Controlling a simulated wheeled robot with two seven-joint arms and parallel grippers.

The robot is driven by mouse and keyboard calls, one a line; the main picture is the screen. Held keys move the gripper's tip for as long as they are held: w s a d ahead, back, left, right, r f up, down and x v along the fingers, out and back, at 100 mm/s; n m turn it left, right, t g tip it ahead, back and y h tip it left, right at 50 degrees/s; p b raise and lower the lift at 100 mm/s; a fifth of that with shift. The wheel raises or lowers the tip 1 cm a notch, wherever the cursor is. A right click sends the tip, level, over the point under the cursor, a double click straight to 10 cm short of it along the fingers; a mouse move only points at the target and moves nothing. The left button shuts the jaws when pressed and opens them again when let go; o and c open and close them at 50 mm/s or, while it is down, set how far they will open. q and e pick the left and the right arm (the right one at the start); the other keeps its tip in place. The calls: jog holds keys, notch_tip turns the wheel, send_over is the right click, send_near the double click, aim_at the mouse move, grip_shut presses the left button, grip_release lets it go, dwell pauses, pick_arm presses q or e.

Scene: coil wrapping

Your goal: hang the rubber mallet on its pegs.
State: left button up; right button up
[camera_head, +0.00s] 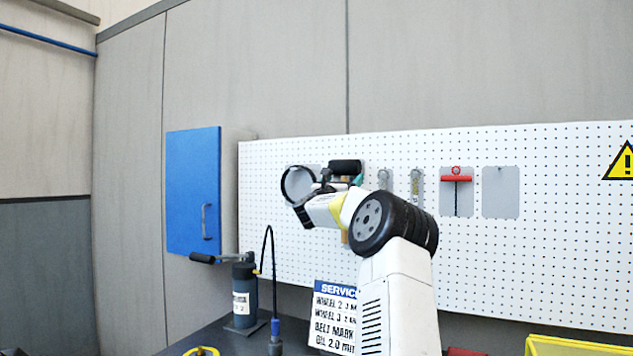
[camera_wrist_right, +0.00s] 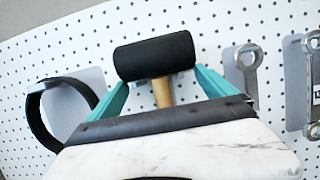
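The rubber mallet has a black head (camera_head: 345,167) and a tan handle. In the right wrist view the head (camera_wrist_right: 155,56) lies crosswise in front of the pegboard, with the wooden handle (camera_wrist_right: 162,93) running down from it. My right gripper (camera_wrist_right: 160,80) is open: its teal fingers stand wide apart, one on each side of the handle, with visible gaps. The left fingertip is partly covered by the head. The lower handle is mostly hidden behind my gripper. The mallet's pegs are hidden, so I cannot tell whether it rests on them. My left gripper is out of view.
A black ring-shaped tool (camera_wrist_right: 45,112) hangs close left of the mallet, and wrenches (camera_wrist_right: 248,72) hang to its right. A red T-handle tool (camera_head: 456,180) and an empty grey panel (camera_head: 500,192) are farther right. A blue cabinet door (camera_head: 193,190) stands left of the pegboard (camera_head: 560,240).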

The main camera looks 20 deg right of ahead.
jog(key=shift+o, duration=0.2)
jog(key=s+a+f+n+t+y, duration=0.1)
jog(key=s+a+n+y, duration=0.35)
jog(key=a+n, duration=0.45)
jog(key=s+a+f+n+t+y, duration=0.25)
jog(key=a+n+y, duration=0.45)
jog(key=a, duration=0.4)
jog(key=s+a+f+n+t+y, duration=0.1)
jog(key=s+a+n+y, duration=0.3)
jog(key=a+n, duration=0.55)
jog(key=s+a+f+n+g+y, duration=0.1)
jog(key=s+f+n+g, duration=0.3)
jog(key=s+f+n, duration=0.3)
jog(key=s+a+f+n+g+y, duration=0.1)
jog(key=s+f+n+g, duration=0.3)
jog(key=s, duration=1.2)
jog(key=s+a+f+n+g+y, duration=0.1)
jog(key=s+a+f+n+g, duration=0.2)
jog(key=s+f+n, duration=0.7)
notch_tip(320, 180, down, 4)
jog(key=shift+s+r+g, duration=0.1)
jog(key=shift+s+g, duration=0.55)
jog(key=shift+s, duration=0.5)
